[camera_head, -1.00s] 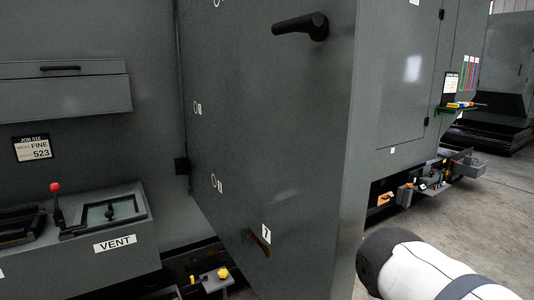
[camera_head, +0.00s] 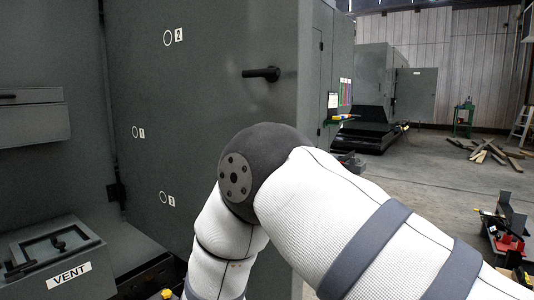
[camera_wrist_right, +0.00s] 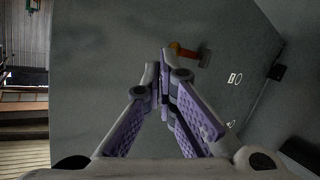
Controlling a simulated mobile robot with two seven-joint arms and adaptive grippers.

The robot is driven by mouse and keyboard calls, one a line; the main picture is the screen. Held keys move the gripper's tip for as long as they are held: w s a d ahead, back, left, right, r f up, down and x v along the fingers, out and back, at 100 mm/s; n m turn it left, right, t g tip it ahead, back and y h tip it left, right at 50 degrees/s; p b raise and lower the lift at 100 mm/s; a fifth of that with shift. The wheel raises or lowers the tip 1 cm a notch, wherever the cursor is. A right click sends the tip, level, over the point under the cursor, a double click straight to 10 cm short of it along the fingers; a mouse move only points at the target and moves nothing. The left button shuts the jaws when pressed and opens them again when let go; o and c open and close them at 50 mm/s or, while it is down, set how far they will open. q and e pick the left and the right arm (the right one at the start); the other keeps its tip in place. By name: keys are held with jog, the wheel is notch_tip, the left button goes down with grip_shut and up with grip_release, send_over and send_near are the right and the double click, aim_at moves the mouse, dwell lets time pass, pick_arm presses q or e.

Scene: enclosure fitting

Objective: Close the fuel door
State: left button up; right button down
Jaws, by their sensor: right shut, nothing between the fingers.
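A large grey door panel (camera_head: 205,105) stands out from the enclosure at centre-left in the head view, with a dark hinge (camera_head: 117,192) at its left edge. It bears a black lever handle (camera_head: 262,74) and numbered round marks. No label reading fuel is visible, so I cannot tell whether this is the fuel door. My right arm crosses in front of the panel's lower right part, and its gripper is hidden there. In the right wrist view my right gripper (camera_wrist_right: 165,72) is shut and empty before a grey surface, with a small orange piece (camera_wrist_right: 183,50) just beyond its tips. My left gripper is not in view.
A ledge marked VENT (camera_head: 69,277) is at lower left. Open concrete floor lies to the right, with a wood pile (camera_head: 487,152) farther back. Red and black equipment (camera_head: 508,243) stands at the right edge. Another grey machine (camera_head: 372,80) stands behind.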

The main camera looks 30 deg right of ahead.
jog(key=s+a+r+m+g+h, duration=0.1)
jog(key=s+r+m+g+h, duration=0.15)
jog(key=r, duration=0.65)
jog(key=s+a+r+m+g+h, duration=0.1)
jog(key=r+m+h, duration=0.25)
jog(key=r, duration=0.45)
jog(key=s+a+r+m+g+h, duration=0.15)
jog(key=r+m, duration=0.25)
jog(key=r, duration=0.5)
jog(key=x, duration=1.4)
jog(key=shift+s+d+g+p, duration=0.3)
jog(key=shift+g+p, duration=0.05)
jog(key=shift+g, duration=0.05)
jog(key=shift+f, duration=0.1)
